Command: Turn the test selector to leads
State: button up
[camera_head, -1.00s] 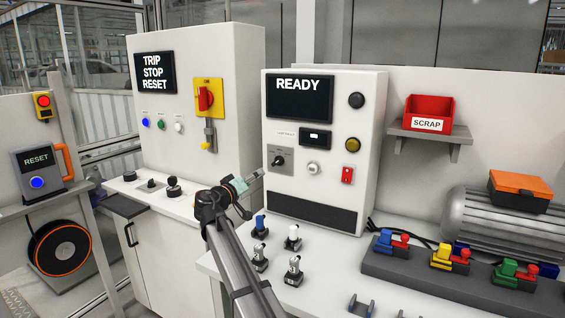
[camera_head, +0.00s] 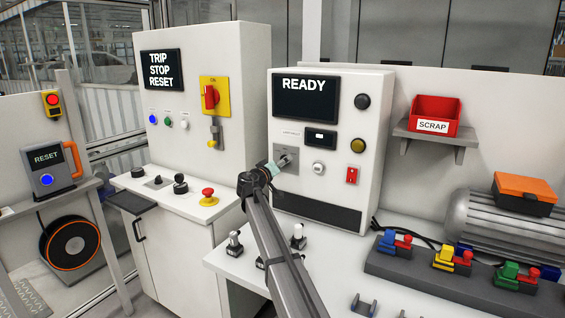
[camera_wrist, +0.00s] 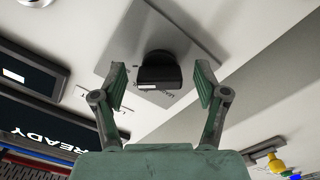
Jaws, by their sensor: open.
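The test selector is a black knob on a grey plate (camera_wrist: 128,38) on the front of the white tester box that reads READY. In the wrist view the knob (camera_wrist: 160,72) sits between the two fingers of my open gripper (camera_wrist: 161,84), with a gap on each side. The knob has a white mark on its edge. The small lettering on the plate is partly hidden and too small to read. In the head view my gripper (camera_head: 280,163) is at the selector plate (camera_head: 293,153) and covers much of the knob.
The tester's READY screen (camera_head: 305,97) is above the selector. A white button (camera_head: 318,168) and a red switch (camera_head: 352,175) are to its right. Several probe-like pieces stand on the bench below, partly behind my arm. A red emergency button (camera_head: 208,194) is on the left cabinet.

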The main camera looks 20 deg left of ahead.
jog(key=shift+w+d, duration=0.1)
jog(key=shift+w, duration=0.35)
jog(key=c, duration=1.2)
jog(key=shift+o, duration=0.2)
